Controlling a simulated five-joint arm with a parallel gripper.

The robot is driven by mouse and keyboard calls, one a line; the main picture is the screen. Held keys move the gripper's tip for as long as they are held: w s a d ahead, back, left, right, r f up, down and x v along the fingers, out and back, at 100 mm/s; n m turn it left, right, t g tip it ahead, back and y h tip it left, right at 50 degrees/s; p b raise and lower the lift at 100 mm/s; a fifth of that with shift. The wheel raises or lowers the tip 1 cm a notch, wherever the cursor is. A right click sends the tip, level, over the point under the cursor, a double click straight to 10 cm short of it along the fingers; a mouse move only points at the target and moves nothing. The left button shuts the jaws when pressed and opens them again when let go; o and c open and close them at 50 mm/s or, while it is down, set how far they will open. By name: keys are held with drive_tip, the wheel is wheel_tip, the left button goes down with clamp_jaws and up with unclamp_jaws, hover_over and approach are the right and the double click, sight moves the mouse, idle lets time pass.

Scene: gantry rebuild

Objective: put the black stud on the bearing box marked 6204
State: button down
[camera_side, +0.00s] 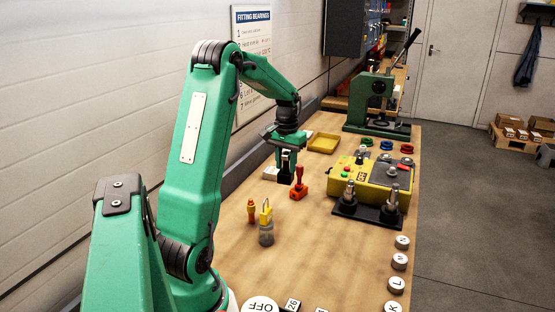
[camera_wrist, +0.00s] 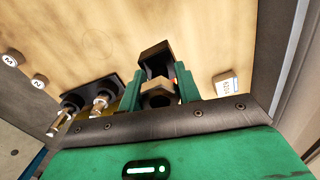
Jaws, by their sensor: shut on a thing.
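My gripper (camera_side: 287,157) is shut on the black stud (camera_side: 286,176) and holds it over the bench, left of a red plunger-shaped piece. In the wrist view the black stud (camera_wrist: 155,58) shows a dark, angular end between the two green fingers of my gripper (camera_wrist: 158,90). A small white box (camera_wrist: 227,85) lies to the right of the fingers, with printing that looks like 6204. It also shows in the side view as a pale box (camera_side: 270,173), just left of the stud and partly hidden. The stud is apart from the box in the wrist view.
The red piece (camera_side: 299,187) stands close to my gripper's right. A yellow control box (camera_side: 370,178) and a dark stand with two metal posts (camera_side: 366,213) are farther right. A yellow tray (camera_side: 324,142) and green press (camera_side: 378,105) are behind.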

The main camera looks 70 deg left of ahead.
wheel_tip(320, 180, up, 8)
drive_tip(key=shift+w+a+r, duration=0.15)
drive_tip(key=shift+r, duration=0.1)
drive_tip(key=shift+w+a+m, duration=0.6)
drive_tip(key=shift+w+a, duration=3.45)
drive_tip(key=shift+a, duration=1.45)
wheel_tip(320, 180, down, 5)
drive_tip(key=shift+f, duration=0.15)
hover_over(272, 170)
wheel_tip(272, 170, down, 7)
drive_tip(key=shift+f, duration=1.95)
